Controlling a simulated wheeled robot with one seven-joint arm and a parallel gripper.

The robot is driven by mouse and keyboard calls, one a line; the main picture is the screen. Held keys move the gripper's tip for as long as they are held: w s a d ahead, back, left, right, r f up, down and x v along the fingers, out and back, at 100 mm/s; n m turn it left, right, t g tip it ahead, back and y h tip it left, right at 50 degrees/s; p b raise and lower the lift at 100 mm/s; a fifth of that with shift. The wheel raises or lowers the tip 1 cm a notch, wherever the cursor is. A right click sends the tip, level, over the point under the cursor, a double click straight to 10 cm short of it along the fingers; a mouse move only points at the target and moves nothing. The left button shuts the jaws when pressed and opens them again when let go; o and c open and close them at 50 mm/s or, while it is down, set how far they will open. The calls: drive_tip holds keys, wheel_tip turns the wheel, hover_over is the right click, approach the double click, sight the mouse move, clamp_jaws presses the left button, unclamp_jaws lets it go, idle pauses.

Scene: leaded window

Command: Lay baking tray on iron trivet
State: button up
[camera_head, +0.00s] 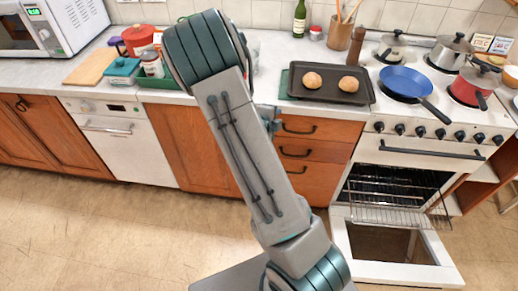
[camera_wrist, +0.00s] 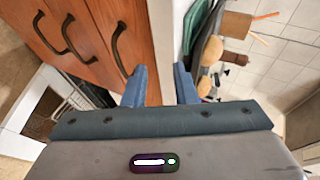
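The dark baking tray (camera_head: 330,91) lies flat on the counter, right of my arm, with two round buns (camera_head: 312,80) on it. A green mat or board (camera_head: 284,83) shows at its left edge. In the wrist view the tray (camera_wrist: 201,63) is seen edge-on at the right. My gripper (camera_wrist: 160,84) is open and empty; its two blue fingers are apart, by the counter's front edge and the drawer fronts. In the head view my arm mostly hides it. I cannot make out an iron trivet in either view.
A blue pan (camera_head: 404,82), a red pot (camera_head: 474,87) and other pots stand on the stove. The oven door (camera_head: 390,246) is open, with a rack (camera_head: 395,205) pulled out. A wooden utensil holder (camera_head: 340,33) and a bottle (camera_head: 299,18) stand behind the tray.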

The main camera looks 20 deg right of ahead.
drive_tip(key=s+a+r+n+y, duration=0.3)
drive_tip(key=a+r+n+y, duration=0.25)
drive_tip(key=a, duration=0.25)
drive_tip(key=s+a+r+n+y, duration=0.2)
drive_tip(key=a+r+n+y, duration=0.25)
drive_tip(key=a+n, duration=0.3)
drive_tip(key=s+a+r+n+g, duration=0.1)
drive_tip(key=s+r+n+g, duration=0.1)
drive_tip(key=s+r+n, duration=0.2)
drive_tip(key=s+a+r+n+g, duration=0.2)
drive_tip(key=s+n, duration=0.7)
drive_tip(key=s, duration=0.7)
drive_tip(key=shift+s+r+n+g, duration=0.2)
drive_tip(key=shift+r+n+g, duration=0.15)
drive_tip(key=shift+r, duration=0.5)
drive_tip(key=shift+d, duration=0.15)
